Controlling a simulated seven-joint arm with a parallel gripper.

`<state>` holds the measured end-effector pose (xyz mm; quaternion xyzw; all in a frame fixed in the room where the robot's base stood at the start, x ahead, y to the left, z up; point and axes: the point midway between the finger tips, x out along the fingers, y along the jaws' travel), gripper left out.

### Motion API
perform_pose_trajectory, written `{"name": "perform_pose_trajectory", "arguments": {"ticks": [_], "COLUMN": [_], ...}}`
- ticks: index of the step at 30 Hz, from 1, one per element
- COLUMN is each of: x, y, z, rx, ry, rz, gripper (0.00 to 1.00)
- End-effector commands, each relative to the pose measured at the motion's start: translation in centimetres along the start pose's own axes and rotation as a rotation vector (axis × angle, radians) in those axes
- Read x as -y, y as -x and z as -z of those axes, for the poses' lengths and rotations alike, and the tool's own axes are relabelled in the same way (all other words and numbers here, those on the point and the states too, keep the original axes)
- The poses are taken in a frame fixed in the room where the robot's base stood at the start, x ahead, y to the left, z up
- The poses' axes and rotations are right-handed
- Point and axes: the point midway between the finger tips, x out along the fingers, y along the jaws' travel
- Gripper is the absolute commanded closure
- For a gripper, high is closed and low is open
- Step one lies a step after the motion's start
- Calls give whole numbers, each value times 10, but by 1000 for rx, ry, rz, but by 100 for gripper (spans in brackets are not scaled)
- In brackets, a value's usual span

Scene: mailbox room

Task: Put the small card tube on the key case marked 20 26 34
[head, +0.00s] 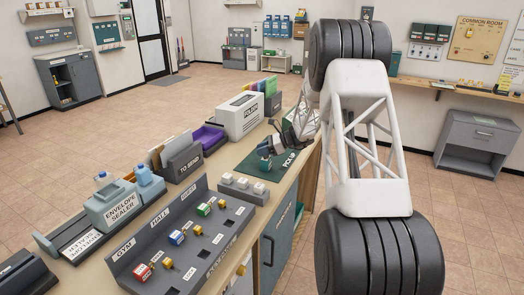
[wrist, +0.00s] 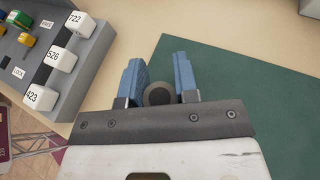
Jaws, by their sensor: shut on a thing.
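My gripper (wrist: 160,85) is low over the green mat marked PICK UP (wrist: 235,75). Its two blue fingers are closed around a round, dark grey-brown thing (wrist: 158,94), seen end-on. It looks like the small card tube, but its length is hidden. In the head view my gripper (head: 268,154) is small and partly hidden by its own dark body. I cannot make out a key case marked 20 26 34 in either view.
White numbered blocks (wrist: 61,60) sit on a grey holder left of my gripper. A grey key board (head: 180,240), the TO SEND box (head: 185,165) and a white FOLDER box (head: 240,117) stand along the bench. The bench front edge is at the right.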

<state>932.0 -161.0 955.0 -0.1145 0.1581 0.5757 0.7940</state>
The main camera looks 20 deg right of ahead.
Motion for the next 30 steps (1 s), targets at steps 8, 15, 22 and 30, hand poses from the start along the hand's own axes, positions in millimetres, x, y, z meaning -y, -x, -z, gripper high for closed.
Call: {"name": "perform_pose_trajectory", "arguments": {"ticks": [8, 15, 22, 30], "x": [0, 0, 0, 0], "y": [0, -1, -1, 3], "z": [1, 3, 3, 0], "rx": [0, 0, 0, 0], "ry": [0, 0, 0, 0], "rz": [0, 0, 0, 0], "gripper": [94, 52, 46, 46]}}
